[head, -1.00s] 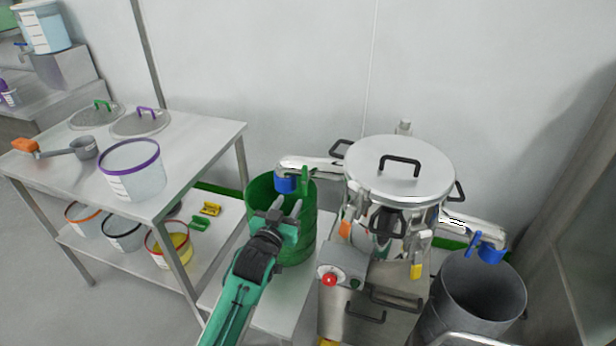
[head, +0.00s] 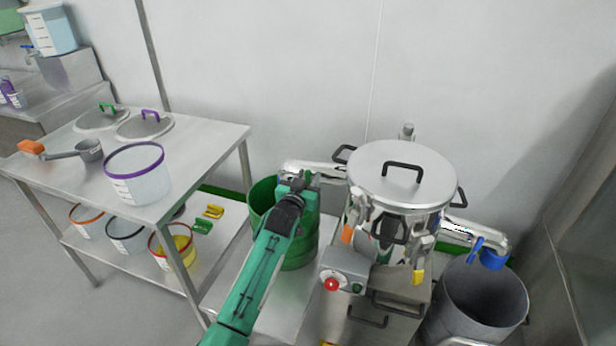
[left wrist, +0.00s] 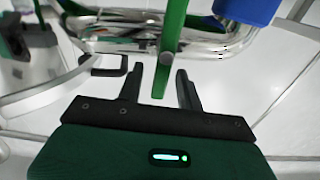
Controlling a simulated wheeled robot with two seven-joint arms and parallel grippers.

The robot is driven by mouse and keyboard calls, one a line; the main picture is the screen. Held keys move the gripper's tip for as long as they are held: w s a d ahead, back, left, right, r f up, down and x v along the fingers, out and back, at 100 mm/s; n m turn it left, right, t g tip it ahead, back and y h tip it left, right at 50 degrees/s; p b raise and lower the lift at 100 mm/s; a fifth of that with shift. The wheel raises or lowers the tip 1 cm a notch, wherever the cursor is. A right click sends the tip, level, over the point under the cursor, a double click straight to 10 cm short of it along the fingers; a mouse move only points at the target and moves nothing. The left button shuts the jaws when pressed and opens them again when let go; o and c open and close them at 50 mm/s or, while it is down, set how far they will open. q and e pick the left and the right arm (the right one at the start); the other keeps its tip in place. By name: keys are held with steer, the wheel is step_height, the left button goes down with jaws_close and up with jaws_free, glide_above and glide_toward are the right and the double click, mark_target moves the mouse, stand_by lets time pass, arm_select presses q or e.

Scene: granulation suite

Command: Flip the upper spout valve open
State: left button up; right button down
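The steel vessel (head: 400,185) has a spout (head: 318,168) on its left side, above a green bin (head: 262,195). The spout's valve lever is green (left wrist: 172,45) and shows in the left wrist view, hanging down from the shiny pipe beside a blue end cap (left wrist: 245,10). My left gripper (head: 306,178) is at this spout and hides most of the lever in the head view. In the wrist view its fingers (left wrist: 160,88) are apart, one each side of the lever's free end, with gaps visible. My right gripper is not in view.
A second spout (head: 465,230) with a blue lever (head: 477,247) leads right over a grey bin (head: 478,300). A control box with a red button (head: 331,285) sits in front of the vessel. A steel table (head: 215,140) with a purple-rimmed tub (head: 138,185) stands at left.

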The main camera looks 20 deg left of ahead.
arm_select(q)
steer(key=shift+w, duration=0.25)
jaws_close()
